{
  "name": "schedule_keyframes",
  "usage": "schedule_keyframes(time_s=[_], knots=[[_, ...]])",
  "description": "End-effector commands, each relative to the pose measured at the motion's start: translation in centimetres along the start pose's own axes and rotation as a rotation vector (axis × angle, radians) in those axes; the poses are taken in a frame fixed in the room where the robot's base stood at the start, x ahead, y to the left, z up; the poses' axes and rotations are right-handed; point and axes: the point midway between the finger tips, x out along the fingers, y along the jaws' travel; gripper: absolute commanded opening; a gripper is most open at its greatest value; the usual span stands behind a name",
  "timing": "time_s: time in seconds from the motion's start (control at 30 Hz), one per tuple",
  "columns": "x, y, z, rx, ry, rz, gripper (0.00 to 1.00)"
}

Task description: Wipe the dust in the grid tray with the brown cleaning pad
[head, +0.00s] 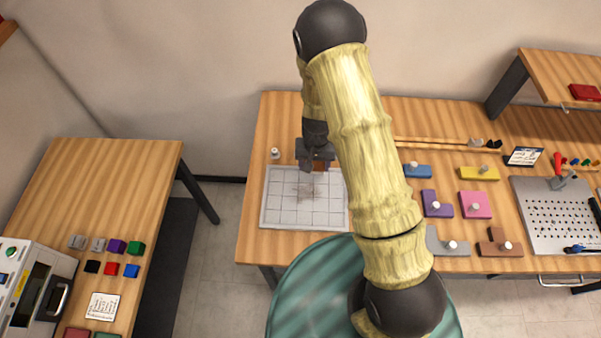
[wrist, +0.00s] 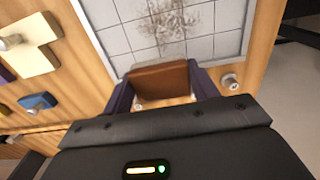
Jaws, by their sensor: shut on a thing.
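The white grid tray (head: 277,212) lies on the wooden table, with a grey-brown dust smudge (head: 304,192) on its upper middle. The tray (wrist: 113,38) and the dust (wrist: 172,22) also show at the top of the wrist view. My gripper (head: 318,164) is at the tray's back edge, behind the dust. It is shut on the brown cleaning pad (wrist: 162,82), which sits between its two dark fingers. The pad overlaps the tray's near edge in the wrist view. I cannot tell whether it touches the tray. My arm hides the tray's right edge in the head view.
A small white knob (head: 275,153) stands behind the tray's back left corner. To the right are several knobbed blocks, including a blue one (head: 417,171) and a pink one (head: 475,205). A perforated metal plate (head: 560,220) lies farther right. A separate table (head: 105,180) stands left.

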Motion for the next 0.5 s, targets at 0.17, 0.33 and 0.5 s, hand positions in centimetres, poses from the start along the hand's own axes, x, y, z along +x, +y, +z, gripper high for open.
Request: schedule_keyframes(time_s=[0.17, 0.33, 0.5], knots=[[0.5, 0.6, -0.2, 0.002, 0.0, 0.0, 0.37], [2.9, 4.0, -1.2, -0.01, -0.001, 0.001, 0.37], [5.6, 8.8, -2.1, -0.035, 0.0, 0.0, 0.37]])
